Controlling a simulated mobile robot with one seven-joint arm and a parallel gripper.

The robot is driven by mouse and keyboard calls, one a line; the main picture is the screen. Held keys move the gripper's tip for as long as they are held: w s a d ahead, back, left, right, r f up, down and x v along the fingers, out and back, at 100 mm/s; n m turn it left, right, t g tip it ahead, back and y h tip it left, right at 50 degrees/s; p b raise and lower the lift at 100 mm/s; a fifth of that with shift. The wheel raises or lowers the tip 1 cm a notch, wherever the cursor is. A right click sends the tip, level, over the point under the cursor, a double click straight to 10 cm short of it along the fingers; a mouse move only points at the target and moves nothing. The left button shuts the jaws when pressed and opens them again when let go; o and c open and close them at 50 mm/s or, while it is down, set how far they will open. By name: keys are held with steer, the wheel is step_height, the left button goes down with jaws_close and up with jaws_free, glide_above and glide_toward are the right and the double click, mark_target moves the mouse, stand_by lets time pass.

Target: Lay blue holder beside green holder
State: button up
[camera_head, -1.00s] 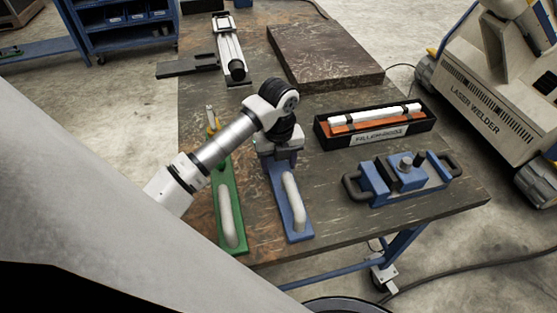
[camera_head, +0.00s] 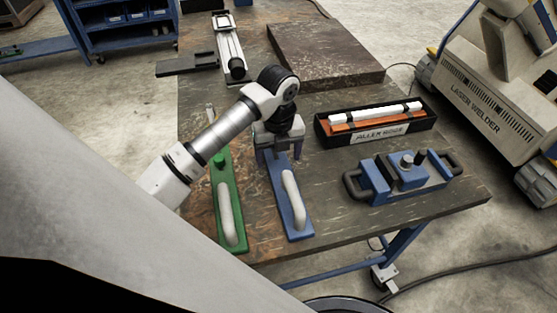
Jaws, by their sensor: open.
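The blue holder (camera_head: 291,208), a flat blue board with a pale rounded handle, lies on the table near its front edge. The green holder (camera_head: 230,208), a similar green board with a pale handle, lies to its left, roughly parallel, with a narrow strip of table between them. My gripper (camera_head: 279,154) is open at the far end of the blue holder, with its fingers pointing down on either side of that end. My arm hides part of the green holder's far end. I cannot tell whether the fingers touch the blue holder.
A black tray with white and orange rods (camera_head: 375,125) and a blue clamp fixture with black handles (camera_head: 408,178) stand to the right. A dark stone slab (camera_head: 325,55) and a white and black instrument (camera_head: 230,50) are at the back. Bare table lies right of the blue holder.

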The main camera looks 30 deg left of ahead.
step_height(320, 180, up, 10)
steer(key=b, duration=0.2)
steer(key=shift+f, duration=0.1)
